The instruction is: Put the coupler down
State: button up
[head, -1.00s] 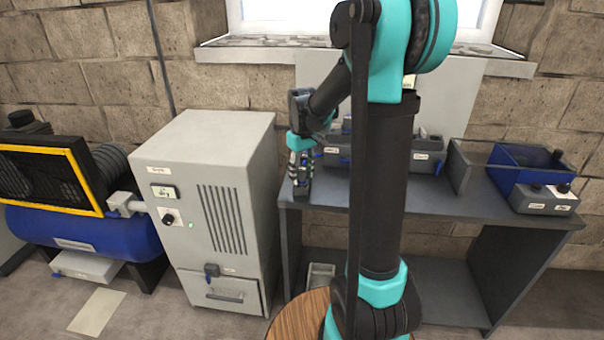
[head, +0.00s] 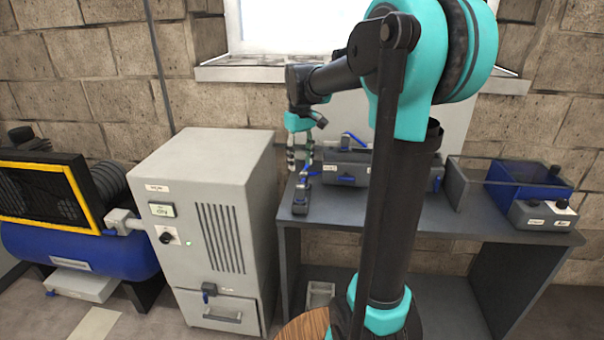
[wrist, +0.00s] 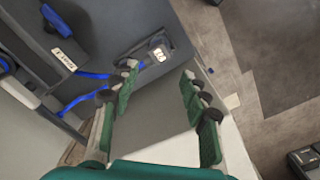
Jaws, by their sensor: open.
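A small dark grey block with a blue part, which looks like the coupler (head: 301,200), stands on the left front end of the grey bench (head: 400,215). In the wrist view the coupler (wrist: 155,50) shows a pale label on its top, beyond my fingertips. My gripper (head: 300,166) is open and empty above the coupler, apart from it as far as I can see. In the wrist view my gripper (wrist: 158,72) has its green fingers spread wide with nothing between them.
A grey valve manifold (head: 345,165) with blue levers stands behind on the bench. A blue bin (head: 525,180) and a grey control box (head: 545,213) are at the right. A grey cabinet (head: 205,215) stands close at the left. The bench's front middle is clear.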

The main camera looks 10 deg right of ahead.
jog(key=s+d+f+m+t, duration=0.2)
jog(key=s+f, duration=0.7)
jog(key=s, duration=0.2)
jog(key=s+d+f+m+t, duration=0.2)
jog(key=s+f+m, duration=0.1)
jog(key=s+f, duration=0.7)
jog(key=shift+s, duration=0.5)
